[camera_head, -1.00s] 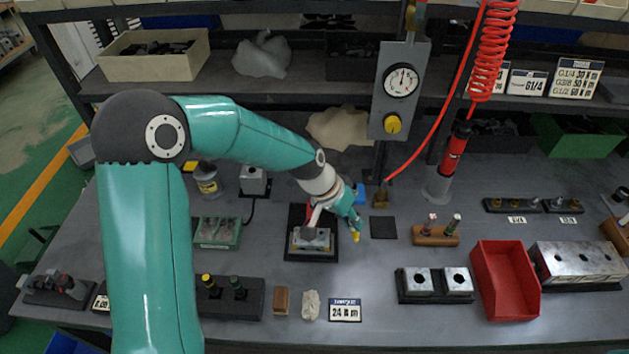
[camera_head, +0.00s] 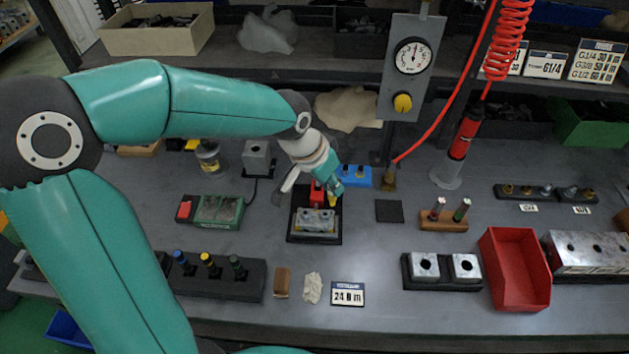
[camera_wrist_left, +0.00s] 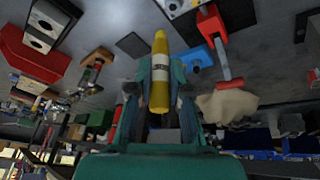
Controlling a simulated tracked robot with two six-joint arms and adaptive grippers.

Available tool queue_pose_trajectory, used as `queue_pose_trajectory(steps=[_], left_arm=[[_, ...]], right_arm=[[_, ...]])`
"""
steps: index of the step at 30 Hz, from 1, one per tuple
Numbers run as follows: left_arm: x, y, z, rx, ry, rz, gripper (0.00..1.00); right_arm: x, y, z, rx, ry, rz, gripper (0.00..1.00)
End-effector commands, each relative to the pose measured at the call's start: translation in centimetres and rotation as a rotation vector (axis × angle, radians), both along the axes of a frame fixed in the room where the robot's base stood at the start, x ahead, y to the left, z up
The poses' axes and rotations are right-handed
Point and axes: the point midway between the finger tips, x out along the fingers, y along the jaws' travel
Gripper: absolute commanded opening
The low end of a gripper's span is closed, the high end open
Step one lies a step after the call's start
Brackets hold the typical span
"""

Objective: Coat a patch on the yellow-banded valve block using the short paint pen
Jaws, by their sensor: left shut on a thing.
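My left gripper (camera_head: 338,190) is shut on a yellow paint pen (camera_wrist_left: 160,75) with a pale label band. The pen points away from the fingers in the left wrist view, and its yellow end (camera_head: 333,203) shows in the head view. A grey metal valve block (camera_head: 317,221) lies on a black pad (camera_head: 293,236), with a red part (camera_head: 317,194) behind it. The pen end is at the block's rear right; I cannot tell whether it touches. I cannot make out a yellow band on the block. My right gripper is not in view.
A blue fitting holder (camera_head: 353,176) stands just behind the gripper. A capped rack (camera_head: 215,281) is at front left.

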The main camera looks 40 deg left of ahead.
Motion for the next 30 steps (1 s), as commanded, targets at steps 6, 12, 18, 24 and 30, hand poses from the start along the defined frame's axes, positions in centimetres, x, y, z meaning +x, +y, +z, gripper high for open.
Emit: queue_pose_trajectory(steps=[6, 12, 18, 24, 30], left_arm=[[-1.7, 2.4, 1.7, 0.098, -0.034, 0.025, 0.0], [-2.0, 2.7, 1.5, 0.11, -0.037, 0.029, 0.0], [-1.9, 2.7, 0.2, 0.109, -0.037, 0.028, 0.0], [-1.9, 2.7, -1.4, 0.108, -0.035, 0.028, 0.0], [-1.9, 2.6, -3.1, 0.108, -0.037, 0.028, 0.0]], right_arm=[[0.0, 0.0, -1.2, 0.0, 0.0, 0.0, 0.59], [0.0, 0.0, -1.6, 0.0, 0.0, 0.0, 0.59], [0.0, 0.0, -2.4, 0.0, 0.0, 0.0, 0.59], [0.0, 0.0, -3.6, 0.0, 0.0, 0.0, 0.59], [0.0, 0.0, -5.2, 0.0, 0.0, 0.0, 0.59]])
